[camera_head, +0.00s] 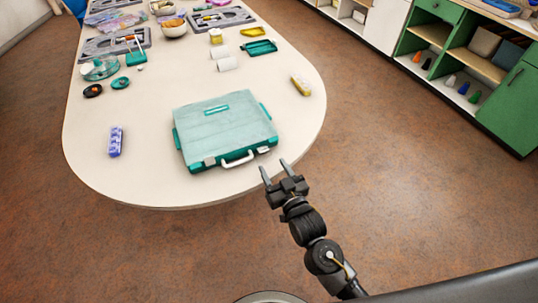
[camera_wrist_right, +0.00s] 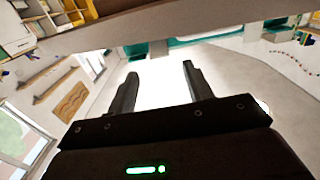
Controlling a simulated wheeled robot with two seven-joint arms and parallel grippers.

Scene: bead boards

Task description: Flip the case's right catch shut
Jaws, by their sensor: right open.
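The closed teal case (camera_head: 222,118) lies flat near the front edge of the table, its front side towards me. The white handle (camera_head: 237,162) is at the middle of that side. The right catch (camera_head: 263,150) is a small pale tab right of the handle; the left catch (camera_head: 209,161) is on the other side. Whether either is shut is too small to tell. My right gripper (camera_head: 275,168) is open and empty, just in front of the case's right front corner, apart from it. In the right wrist view its fingers (camera_wrist_right: 160,75) are spread, with a teal part of the case (camera_wrist_right: 205,34) beyond.
A purple block (camera_head: 116,141) lies left of the case and a yellow one (camera_head: 301,85) to its right. Green shelves (camera_head: 510,100) stand at the right.

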